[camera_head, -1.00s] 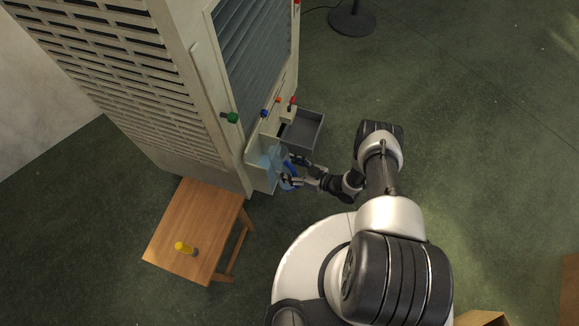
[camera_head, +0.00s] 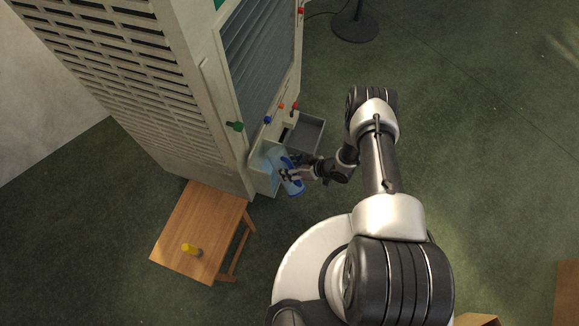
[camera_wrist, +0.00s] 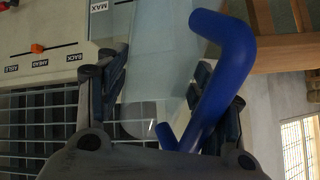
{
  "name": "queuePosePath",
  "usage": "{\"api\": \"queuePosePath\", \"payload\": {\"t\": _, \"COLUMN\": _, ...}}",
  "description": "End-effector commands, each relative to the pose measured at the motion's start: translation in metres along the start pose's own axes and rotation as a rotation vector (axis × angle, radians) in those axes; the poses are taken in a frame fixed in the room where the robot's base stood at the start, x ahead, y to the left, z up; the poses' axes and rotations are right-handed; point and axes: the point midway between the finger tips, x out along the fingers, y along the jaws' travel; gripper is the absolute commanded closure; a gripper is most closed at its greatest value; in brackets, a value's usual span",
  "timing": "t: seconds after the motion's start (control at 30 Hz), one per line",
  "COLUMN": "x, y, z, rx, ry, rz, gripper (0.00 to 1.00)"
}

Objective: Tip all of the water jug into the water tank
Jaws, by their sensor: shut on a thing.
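The water jug (camera_head: 293,186) is pale, see-through blue with a darker blue handle. In the head view it is at the front of the machine, beside the open water tank (camera_head: 262,181), a pale box low on the machine's front corner. My gripper (camera_head: 291,174) is shut on the jug's handle. In the wrist view the thick blue handle (camera_wrist: 226,72) passes between the dark fingers, with the clear jug body behind it. The jug looks tilted; its exact angle and any water left inside cannot be told.
A grey open drawer (camera_head: 305,134) sticks out beyond the tank. Coloured knobs, one of them green (camera_head: 235,126), line the machine's front. A wooden table (camera_head: 183,225) with a yellow object (camera_head: 190,249) stands at the lower left.

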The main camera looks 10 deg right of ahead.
Motion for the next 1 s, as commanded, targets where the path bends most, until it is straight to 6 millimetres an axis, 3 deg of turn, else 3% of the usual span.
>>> {"api": "queuePosePath", "payload": {"t": 1.0, "x": -0.026, "y": -0.01, "z": -0.043, "rx": 0.166, "ry": -0.464, "rz": -0.002, "gripper": 0.67}}
